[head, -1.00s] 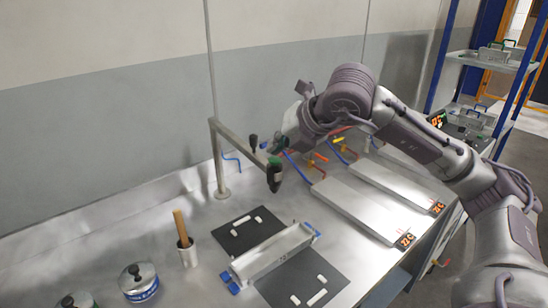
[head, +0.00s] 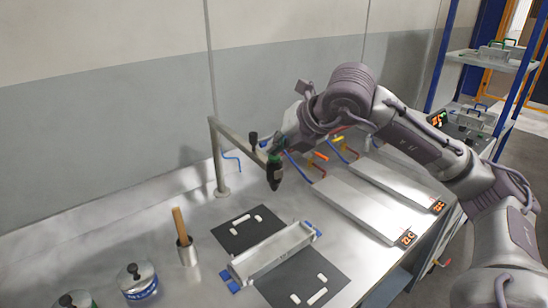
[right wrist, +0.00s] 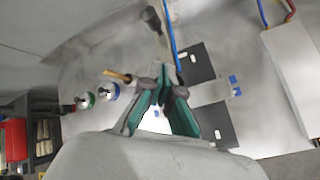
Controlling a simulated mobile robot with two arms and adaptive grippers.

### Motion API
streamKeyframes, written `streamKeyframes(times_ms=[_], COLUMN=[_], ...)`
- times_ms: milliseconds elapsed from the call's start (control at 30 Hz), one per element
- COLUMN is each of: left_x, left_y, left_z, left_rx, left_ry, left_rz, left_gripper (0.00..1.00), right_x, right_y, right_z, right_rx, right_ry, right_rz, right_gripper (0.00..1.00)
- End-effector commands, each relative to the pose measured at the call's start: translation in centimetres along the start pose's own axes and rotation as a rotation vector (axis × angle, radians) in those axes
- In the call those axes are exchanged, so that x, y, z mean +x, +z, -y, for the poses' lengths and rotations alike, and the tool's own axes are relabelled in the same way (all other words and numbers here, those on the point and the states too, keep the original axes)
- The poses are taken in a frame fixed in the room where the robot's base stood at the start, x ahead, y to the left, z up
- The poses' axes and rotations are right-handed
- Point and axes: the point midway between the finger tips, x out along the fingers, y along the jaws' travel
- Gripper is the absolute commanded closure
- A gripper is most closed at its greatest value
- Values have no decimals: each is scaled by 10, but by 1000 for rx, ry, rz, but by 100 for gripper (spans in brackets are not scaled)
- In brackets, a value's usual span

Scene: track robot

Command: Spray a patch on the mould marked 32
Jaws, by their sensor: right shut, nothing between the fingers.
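A silver mould (head: 270,253) with blue end pieces lies on the bench between two dark mats; it also shows in the right wrist view (right wrist: 208,92). I cannot read a number on it. A dark bottle-shaped thing with a green top (head: 274,176) is at the end of the metal stand's arm, above the bench. My right gripper (head: 277,149) is beside it, partly hidden by my own wrist. In the right wrist view its fingers with green pads (right wrist: 165,88) are closed together and empty. I cannot tell whether they touch the bottle-shaped thing. My left gripper is out of view.
The metal stand (head: 219,160) rises from the bench behind the mould. Two flat plates (head: 353,207) with small displays lie to the right, near coloured taps (head: 320,156). A cup with a wooden handle (head: 188,255) and lidded tins (head: 138,282) stand left. A blue shelf (head: 490,65) is at back right.

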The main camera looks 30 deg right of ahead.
Motion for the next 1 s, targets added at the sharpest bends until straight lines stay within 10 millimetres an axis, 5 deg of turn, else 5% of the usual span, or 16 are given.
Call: streamKeyframes(times_ms=[1000], left_x=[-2], left_y=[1], left_z=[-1], left_rx=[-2], left_ry=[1], left_rz=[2], left_gripper=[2], right_x=[-5], right_y=[4], right_z=[-4], right_rx=[0], right_ry=[0], right_rz=[-1], right_gripper=[100])
